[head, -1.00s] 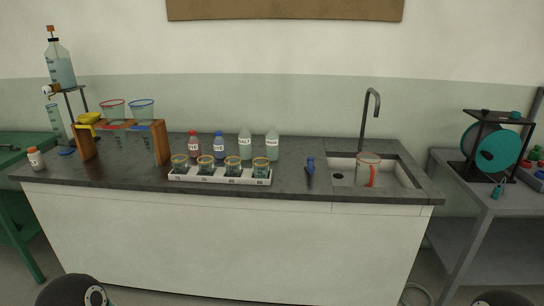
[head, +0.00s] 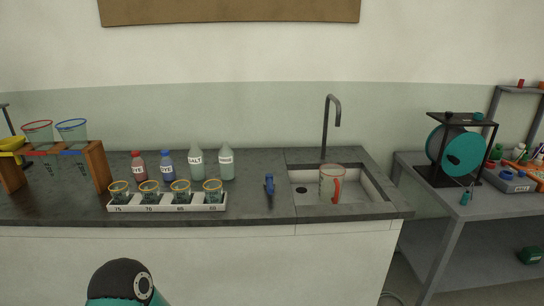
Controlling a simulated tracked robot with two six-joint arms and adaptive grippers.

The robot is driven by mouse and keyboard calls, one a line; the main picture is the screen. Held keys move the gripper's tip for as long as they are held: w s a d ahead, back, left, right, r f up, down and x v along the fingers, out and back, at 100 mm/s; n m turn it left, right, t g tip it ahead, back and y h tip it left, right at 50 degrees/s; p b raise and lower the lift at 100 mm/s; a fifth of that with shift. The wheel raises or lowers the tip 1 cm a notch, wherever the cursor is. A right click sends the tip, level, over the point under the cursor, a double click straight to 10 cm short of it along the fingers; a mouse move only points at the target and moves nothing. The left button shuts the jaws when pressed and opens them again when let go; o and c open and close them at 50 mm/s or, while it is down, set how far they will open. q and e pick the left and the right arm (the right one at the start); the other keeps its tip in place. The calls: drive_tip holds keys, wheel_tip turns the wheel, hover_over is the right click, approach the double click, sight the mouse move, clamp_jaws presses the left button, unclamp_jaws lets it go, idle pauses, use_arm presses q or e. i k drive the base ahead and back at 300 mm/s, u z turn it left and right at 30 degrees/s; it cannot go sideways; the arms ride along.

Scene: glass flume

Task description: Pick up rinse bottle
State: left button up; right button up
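The rinse bottle (head: 226,164) stands upright on the dark bench top, a pale grey-green bottle with a white label whose small print looks like "RINSE". A similar bottle labelled SALT (head: 196,163) stands close at its left. Neither gripper is in view; only a rounded black and teal part of my own arm shows at the bottom left. Nothing touches the rinse bottle.
A white tray (head: 166,208) with several gold-rimmed beakers lies in front of the bottles. Red (head: 138,168) and blue (head: 167,166) dye bottles stand left. Bench between bottles and sink is mostly clear.

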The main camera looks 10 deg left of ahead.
sight(226, 155)
drive_tip(key=i, duration=1.3)
drive_tip(key=u, duration=0.6)
